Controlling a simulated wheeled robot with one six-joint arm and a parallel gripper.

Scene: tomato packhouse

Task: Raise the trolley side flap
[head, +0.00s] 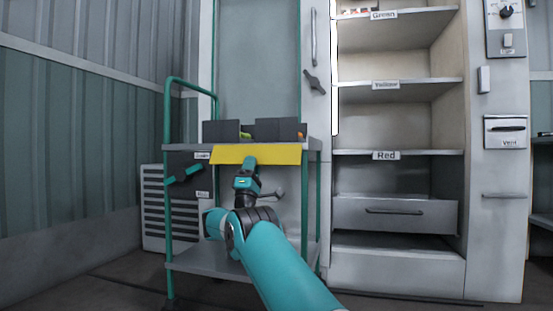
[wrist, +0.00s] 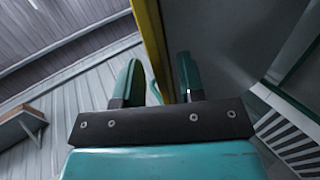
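The trolley (head: 200,148) has a green tube frame and a grey top shelf. Its yellow side flap (head: 285,155) is a wide panel along the front edge of the top shelf; I cannot tell its exact tilt. My gripper (head: 250,163) is at the flap's lower middle, overlapping it in the head view. In the wrist view the two teal fingers of my gripper (wrist: 159,70) stand apart, with the flap's yellow edge (wrist: 152,40) running between them. A gap shows beside the left finger. Contact with the right finger is unclear.
Dark crates (head: 275,130) stand on the trolley's top shelf. A dark labelled panel (head: 202,180) with a teal bar is at its left, and a grey lever (head: 279,193) is below the flap. A shelf cabinet (head: 400,153) with a drawer (head: 395,215) stands right.

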